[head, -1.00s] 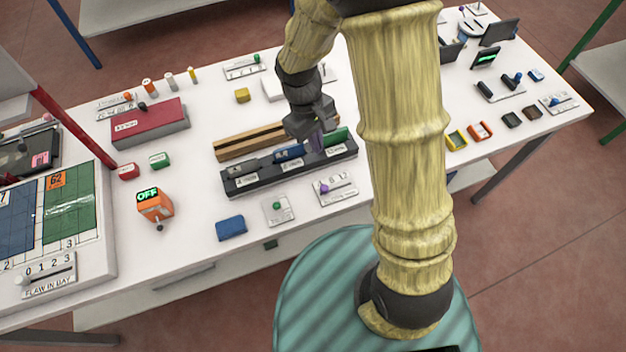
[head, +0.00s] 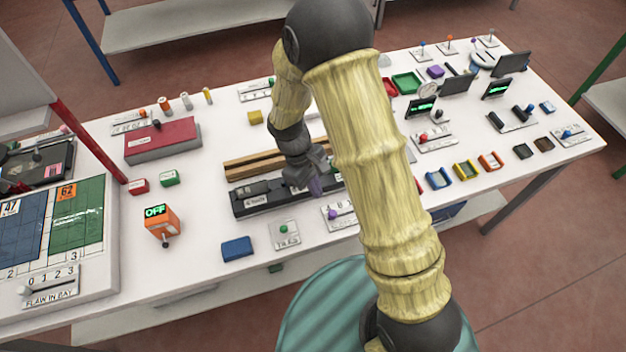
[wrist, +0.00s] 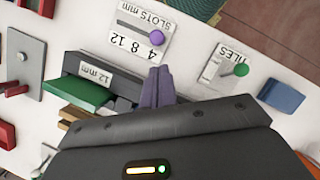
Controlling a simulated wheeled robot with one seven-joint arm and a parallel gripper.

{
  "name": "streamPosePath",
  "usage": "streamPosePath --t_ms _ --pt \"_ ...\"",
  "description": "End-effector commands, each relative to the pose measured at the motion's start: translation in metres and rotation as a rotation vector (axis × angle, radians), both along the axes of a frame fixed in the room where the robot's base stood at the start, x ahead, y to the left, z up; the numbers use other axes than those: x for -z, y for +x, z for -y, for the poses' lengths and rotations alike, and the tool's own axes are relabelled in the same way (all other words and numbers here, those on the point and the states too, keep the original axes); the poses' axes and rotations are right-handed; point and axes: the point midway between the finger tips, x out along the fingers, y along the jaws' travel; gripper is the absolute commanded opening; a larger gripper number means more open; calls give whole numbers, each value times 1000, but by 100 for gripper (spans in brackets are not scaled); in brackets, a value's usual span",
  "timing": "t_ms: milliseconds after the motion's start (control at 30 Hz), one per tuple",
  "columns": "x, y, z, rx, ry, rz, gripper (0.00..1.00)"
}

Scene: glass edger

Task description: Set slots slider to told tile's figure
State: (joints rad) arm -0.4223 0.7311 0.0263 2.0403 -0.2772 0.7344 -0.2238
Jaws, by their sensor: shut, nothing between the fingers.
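The slots slider (wrist: 132,42) is a white plate marked "SLOTS mm" with 4, 8 and 12, upside down in the wrist view. Its purple knob (wrist: 157,37) sits at the end of the groove by the 4. The slider's left part also shows in the head view (head: 333,216). My gripper (wrist: 158,88) has its purple fingers together, empty, short of the slider plate and apart from the knob. In the head view my gripper (head: 316,187) is over the front edge of the dark slotted rack (head: 262,205). The rack's right part is hidden behind my arm.
The tiles slider (wrist: 226,68) with a green knob lies beside the slots slider. A green block (wrist: 78,93) sits by the rack's 12 mm label. A blue block (head: 237,248) and an orange box reading OFF (head: 160,224) stand left on the white table.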

Motion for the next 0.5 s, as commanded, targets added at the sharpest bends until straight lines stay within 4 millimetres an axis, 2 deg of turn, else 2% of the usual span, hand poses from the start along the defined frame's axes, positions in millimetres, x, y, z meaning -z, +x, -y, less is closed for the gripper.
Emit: streamPosePath --t_ms 300,500 --pt "46 -12 15 0 -2 -3 0" --pt "55 -14 18 1 -1 0 0"
